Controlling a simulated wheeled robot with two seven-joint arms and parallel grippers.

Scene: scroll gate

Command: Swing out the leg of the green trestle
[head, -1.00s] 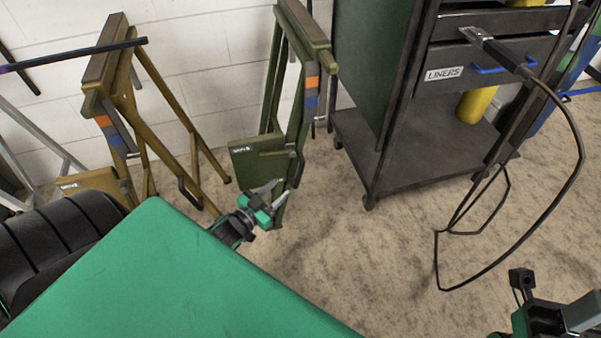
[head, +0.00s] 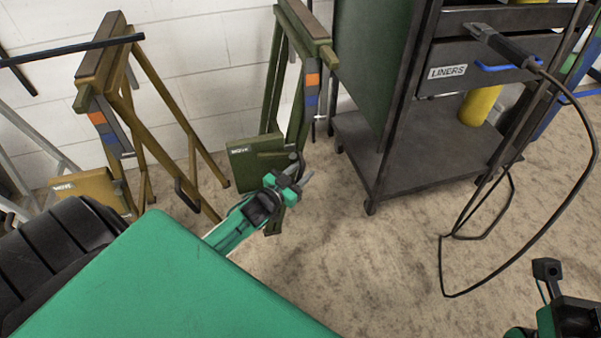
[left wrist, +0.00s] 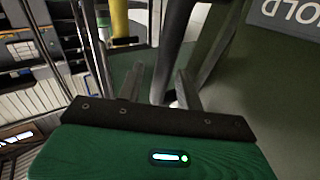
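The green trestle (head: 294,24) stands folded against the white wall, with an orange and a blue patch on its upright and a small labelled green plate (head: 241,166) low on its left. A dark handle shows beside its lower leg. My left gripper (head: 298,180) is in front of this lower part, its fingers pointing at the handle and partly hiding it. In the left wrist view, the two grey fingers (left wrist: 156,88) are apart with a dark bar (left wrist: 175,45) between or just beyond them; contact cannot be told. My right gripper is mostly cut off at the lower right (head: 560,300).
A similar ochre trestle (head: 107,45) stands to the left. A dark cart (head: 415,150) with a drawer marked LINERS and a hanging black cable (head: 588,180) is close on the right. A green surface (head: 150,280) fills the lower left. Carpet between is clear.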

